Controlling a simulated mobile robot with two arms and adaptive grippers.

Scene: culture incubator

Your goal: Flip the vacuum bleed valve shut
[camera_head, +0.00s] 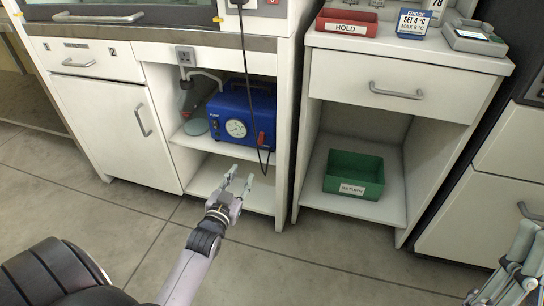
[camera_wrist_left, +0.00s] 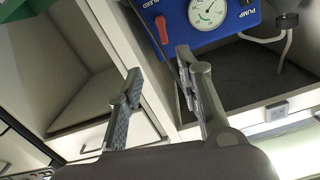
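The blue vacuum pump (camera_head: 243,104) stands on the upper shelf of the open bay, with a round dial gauge (camera_head: 236,128) on its front. The red bleed lever (camera_head: 261,139) sits at the right of the front. In the left wrist view the pump (camera_wrist_left: 228,24) appears upside down, with the red lever (camera_wrist_left: 161,30) beside its BLEED label. The lever lies roughly upright along the panel. My left gripper (camera_head: 240,176) is open and empty, below and in front of the pump, apart from the lever. My right gripper (camera_head: 515,270) shows partly at the lower right; its finger state is unclear.
A flask (camera_head: 191,98) with a tube stands left of the pump. A black cord (camera_head: 246,75) hangs in front of the pump's right side. A green RETURN bin (camera_head: 353,174) sits in the bay to the right. The floor before the cabinets is clear.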

